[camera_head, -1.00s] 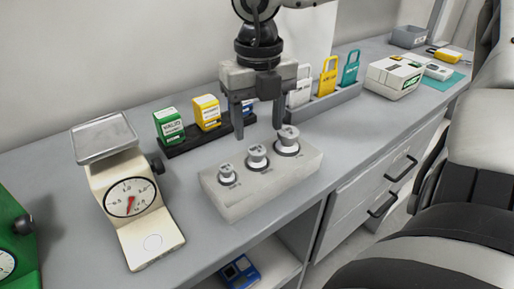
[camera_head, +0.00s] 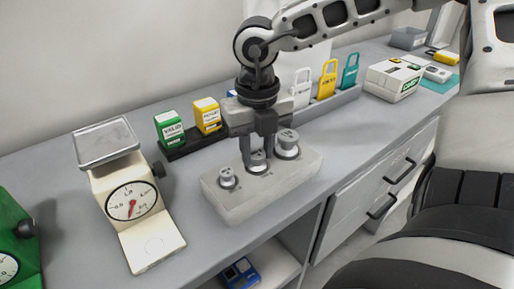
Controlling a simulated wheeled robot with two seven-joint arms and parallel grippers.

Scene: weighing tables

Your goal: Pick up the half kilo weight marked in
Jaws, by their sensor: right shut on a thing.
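Three metal weights of rising size stand in a row in a grey block (camera_head: 240,207) on the bench: a small one (camera_head: 227,179) at the left, a middle one (camera_head: 257,163), and a large one (camera_head: 287,146) at the right. My right gripper (camera_head: 258,155) points down and is shut on the middle weight, which still sits in the block. The fingers partly hide its top. The markings on the weights are too small to read. My left gripper is not in view.
A cream dial scale (camera_head: 131,200) with a metal pan (camera_head: 105,143) stands left of the block. Green (camera_head: 170,130) and yellow (camera_head: 207,116) boxes stand behind in a dark holder. Colored tags (camera_head: 328,82) stand in a grey rack. A white box (camera_head: 393,80) lies farther right.

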